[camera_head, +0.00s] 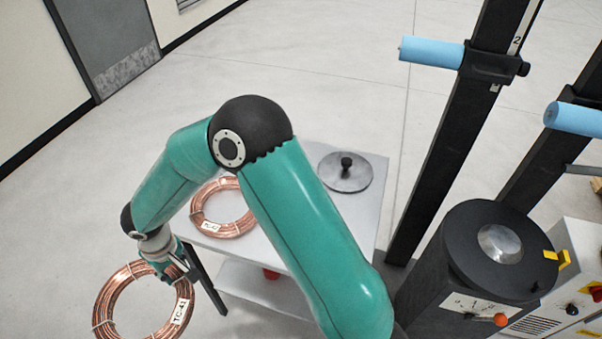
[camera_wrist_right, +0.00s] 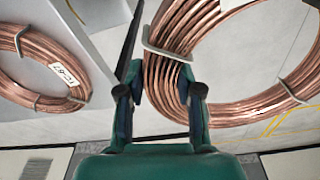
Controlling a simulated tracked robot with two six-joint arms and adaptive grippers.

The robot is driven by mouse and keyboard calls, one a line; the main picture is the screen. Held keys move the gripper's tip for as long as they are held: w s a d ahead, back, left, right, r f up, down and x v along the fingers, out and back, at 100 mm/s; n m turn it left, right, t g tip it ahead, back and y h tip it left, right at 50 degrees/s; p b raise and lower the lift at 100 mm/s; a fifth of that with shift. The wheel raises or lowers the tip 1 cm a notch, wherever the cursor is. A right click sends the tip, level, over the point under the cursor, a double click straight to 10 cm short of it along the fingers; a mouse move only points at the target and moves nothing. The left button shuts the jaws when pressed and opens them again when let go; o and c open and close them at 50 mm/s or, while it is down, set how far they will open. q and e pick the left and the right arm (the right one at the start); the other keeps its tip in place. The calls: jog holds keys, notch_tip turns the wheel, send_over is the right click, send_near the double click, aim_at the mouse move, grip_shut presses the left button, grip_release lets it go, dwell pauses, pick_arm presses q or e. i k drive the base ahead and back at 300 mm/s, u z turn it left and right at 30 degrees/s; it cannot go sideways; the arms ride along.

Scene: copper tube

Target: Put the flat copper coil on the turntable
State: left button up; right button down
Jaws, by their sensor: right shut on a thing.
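A flat copper coil (camera_head: 107,297) with a tag reading TC-41 hangs at the lower left of the head view, clear of the table. My right gripper (camera_head: 172,268) is shut on its upper right rim. In the right wrist view the fingers of my right gripper (camera_wrist_right: 162,100) close around the strands of this coil (camera_wrist_right: 185,45), beside a grey tie. A second tagged coil (camera_head: 238,223) lies on the white table, partly hidden by my arm; it also shows in the wrist view (camera_wrist_right: 25,70). The black turntable (camera_head: 463,247) with a silver centre stands at the right. My left gripper is not seen.
The white table (camera_head: 368,205) carries a grey disc with a black knob (camera_head: 345,172) and has a lower shelf. Dark posts with blue rollers (camera_head: 432,52) rise behind the turntable. A control box (camera_head: 577,300) stands right of it. Floor at the left is clear.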

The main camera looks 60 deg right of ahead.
aim_at(502, 242)
jog(key=u, duration=0.05)
jog(key=k, duration=2.5)
jog(key=z, duration=1.05)
jog(key=i, duration=1)
jog(key=u, duration=0.05)
